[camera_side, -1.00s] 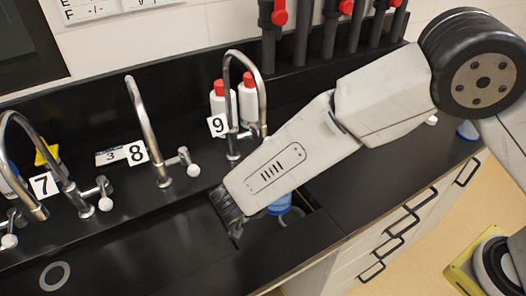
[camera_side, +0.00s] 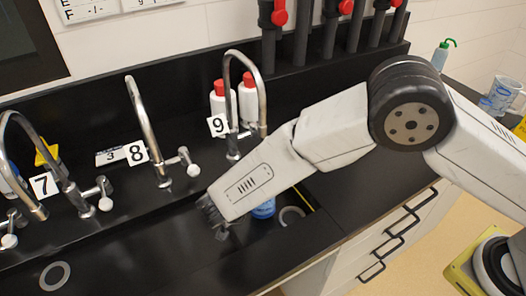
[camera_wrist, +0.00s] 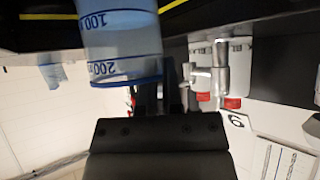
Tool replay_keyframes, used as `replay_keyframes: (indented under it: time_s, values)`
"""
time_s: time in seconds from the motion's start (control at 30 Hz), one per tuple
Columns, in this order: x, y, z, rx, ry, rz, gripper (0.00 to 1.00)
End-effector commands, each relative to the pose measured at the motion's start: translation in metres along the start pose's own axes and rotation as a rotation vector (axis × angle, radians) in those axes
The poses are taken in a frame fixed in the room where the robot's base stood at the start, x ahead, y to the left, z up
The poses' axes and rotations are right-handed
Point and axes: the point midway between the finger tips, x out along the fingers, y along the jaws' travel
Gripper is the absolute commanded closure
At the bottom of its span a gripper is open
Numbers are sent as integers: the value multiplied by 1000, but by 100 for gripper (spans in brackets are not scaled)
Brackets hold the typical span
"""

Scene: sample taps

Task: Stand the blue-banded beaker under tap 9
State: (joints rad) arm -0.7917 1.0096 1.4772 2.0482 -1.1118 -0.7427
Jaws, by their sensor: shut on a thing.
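The blue-banded beaker (camera_wrist: 122,45) is large and close in the wrist view, see-through, with blue rims and marks that read upside down. My gripper (camera_wrist: 160,95) is shut on it. In the side view a blue part of the beaker (camera_side: 263,208) shows behind my wrist, over the sink trough at the right; the rest is hidden. My gripper (camera_side: 212,215) is low over the trough, in front of tap 9 (camera_side: 248,75). I cannot tell the beaker's height above the sink floor.
Tap 8 (camera_side: 146,120) and tap 7 (camera_side: 45,155) stand to the left. Two red-capped white bottles (camera_side: 247,100) stand behind tap 9. A drain ring (camera_side: 292,216) lies right of the beaker, another (camera_side: 55,275) at the left. A jug (camera_side: 502,95) stands far right.

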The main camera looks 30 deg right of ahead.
Motion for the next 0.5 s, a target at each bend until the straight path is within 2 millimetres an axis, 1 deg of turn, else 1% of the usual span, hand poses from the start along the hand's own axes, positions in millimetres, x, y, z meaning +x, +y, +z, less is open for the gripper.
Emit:
replay_keyframes:
  time_s: [0.1,0.23,0.5]
  values:
    - [9,1,12,-4,1,2,100]
    - [15,1,20,-2,0,1,100]
    - [16,1,22,-1,0,0,100]
